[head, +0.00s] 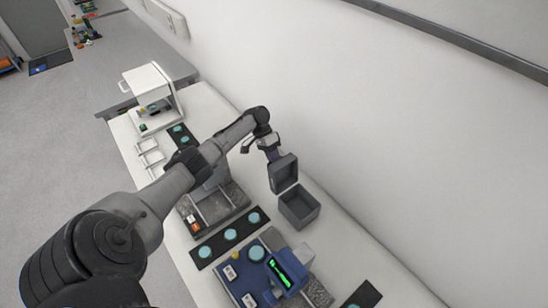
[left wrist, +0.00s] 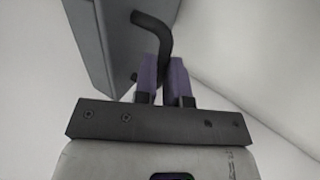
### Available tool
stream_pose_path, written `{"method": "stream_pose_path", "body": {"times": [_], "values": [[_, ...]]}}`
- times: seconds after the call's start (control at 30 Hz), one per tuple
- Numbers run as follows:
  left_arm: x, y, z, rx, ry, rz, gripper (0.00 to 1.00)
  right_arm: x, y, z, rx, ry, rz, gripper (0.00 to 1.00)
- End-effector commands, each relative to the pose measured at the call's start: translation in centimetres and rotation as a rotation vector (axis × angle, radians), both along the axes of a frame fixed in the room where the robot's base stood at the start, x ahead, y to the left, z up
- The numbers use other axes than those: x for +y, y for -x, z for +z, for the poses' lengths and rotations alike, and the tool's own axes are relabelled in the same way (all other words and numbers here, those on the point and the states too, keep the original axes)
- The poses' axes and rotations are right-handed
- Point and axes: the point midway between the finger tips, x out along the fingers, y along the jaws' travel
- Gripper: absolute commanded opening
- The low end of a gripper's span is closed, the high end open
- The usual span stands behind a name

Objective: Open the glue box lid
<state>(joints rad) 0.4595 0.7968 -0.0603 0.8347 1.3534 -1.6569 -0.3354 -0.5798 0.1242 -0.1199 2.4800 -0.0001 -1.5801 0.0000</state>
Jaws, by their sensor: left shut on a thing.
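The grey glue box (head: 299,207) stands on the white bench near the wall. Its lid (head: 284,174) is raised, tilted up from the box, and the dark inside of the box shows. My left gripper (head: 272,155) is at the lid's upper edge. In the left wrist view its purple fingers (left wrist: 165,78) are shut on a bent black handle (left wrist: 157,40) of the lid, and the grey lid (left wrist: 105,40) fills the upper left. My right gripper is in neither view.
A blue instrument (head: 270,277) with a green display stands in front of the box. A black strip with several pale blue discs (head: 230,234) lies to its left. A white machine (head: 152,97) stands further left. The wall (head: 350,130) rises close behind the box. Bare bench lies right of the box.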

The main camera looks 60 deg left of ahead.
Motion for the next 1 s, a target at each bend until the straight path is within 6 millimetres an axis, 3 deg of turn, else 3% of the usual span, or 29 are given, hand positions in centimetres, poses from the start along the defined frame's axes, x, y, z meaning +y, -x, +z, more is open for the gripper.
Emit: {"method": "stream_pose_path", "body": {"times": [0.03, 0.07, 0.1, 0.33, 0.83, 1.0], "values": [[0.5, 0.7, -1.3, 0.021, -0.024, 0.013, 0.00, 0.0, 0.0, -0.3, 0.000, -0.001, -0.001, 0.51], [0.5, 0.7, -1.3, 0.021, -0.024, 0.013, 0.00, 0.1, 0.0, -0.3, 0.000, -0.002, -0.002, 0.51], [0.6, 0.7, -1.3, 0.021, -0.023, 0.013, 0.14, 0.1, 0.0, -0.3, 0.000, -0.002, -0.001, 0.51], [0.6, 0.6, -1.1, 0.020, -0.021, 0.012, 0.36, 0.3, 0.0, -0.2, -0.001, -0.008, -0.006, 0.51], [0.6, 0.4, -0.5, 0.011, -0.018, 0.009, 0.37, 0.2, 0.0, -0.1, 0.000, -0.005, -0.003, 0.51], [1.6, 0.5, 0.8, 0.009, -0.020, 0.010, 0.37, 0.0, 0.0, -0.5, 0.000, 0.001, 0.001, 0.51]]}}
